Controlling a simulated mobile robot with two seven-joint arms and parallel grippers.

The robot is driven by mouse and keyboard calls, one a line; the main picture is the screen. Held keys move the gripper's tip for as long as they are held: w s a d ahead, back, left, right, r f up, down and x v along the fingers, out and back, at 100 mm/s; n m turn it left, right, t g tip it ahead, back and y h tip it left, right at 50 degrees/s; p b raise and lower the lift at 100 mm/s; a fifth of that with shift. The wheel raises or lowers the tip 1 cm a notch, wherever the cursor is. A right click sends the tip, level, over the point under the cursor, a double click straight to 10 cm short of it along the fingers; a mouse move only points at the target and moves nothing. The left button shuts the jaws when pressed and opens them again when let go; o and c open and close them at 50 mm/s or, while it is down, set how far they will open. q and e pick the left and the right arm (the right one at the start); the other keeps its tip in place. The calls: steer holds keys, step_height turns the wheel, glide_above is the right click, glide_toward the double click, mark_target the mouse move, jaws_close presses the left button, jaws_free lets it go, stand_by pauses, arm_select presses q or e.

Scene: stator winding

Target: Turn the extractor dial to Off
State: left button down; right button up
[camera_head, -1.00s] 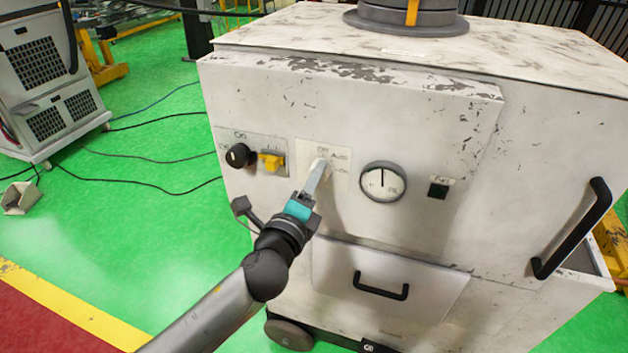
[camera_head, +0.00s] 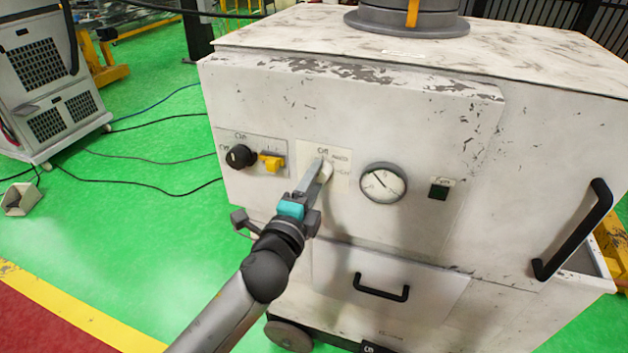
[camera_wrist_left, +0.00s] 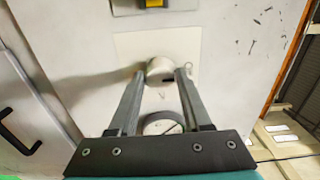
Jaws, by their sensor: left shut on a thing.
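The extractor dial (camera_head: 327,173) is a small pale round knob on a cream label plate (camera_head: 340,183) on the front of the white cabinet. "Off" is printed above it, with what look like Auto and On to its right. My left gripper (camera_head: 322,170) comes up from below left and is shut on the dial. In the left wrist view the dial (camera_wrist_left: 159,66) sits between the two fingertips (camera_wrist_left: 160,72). The fingers partly cover the dial in the head view, and I cannot tell which label it points to. My right gripper is not in view.
Left of the dial are a black knob (camera_head: 240,156) and a yellow switch (camera_head: 272,163). Right of it are a round gauge (camera_head: 383,183) and a dark green button (camera_head: 439,188). A drawer with a black handle (camera_head: 381,288) is below. Green floor (camera_head: 150,235) is open to the left.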

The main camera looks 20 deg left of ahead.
arm_select(q)
steer(key=shift+c, duration=1.7)
jaws_free()
steer(key=shift+s, duration=0.1)
steer(key=s+b, duration=0.3)
steer(key=s, duration=1.2)
steer(key=shift+a, duration=0.25)
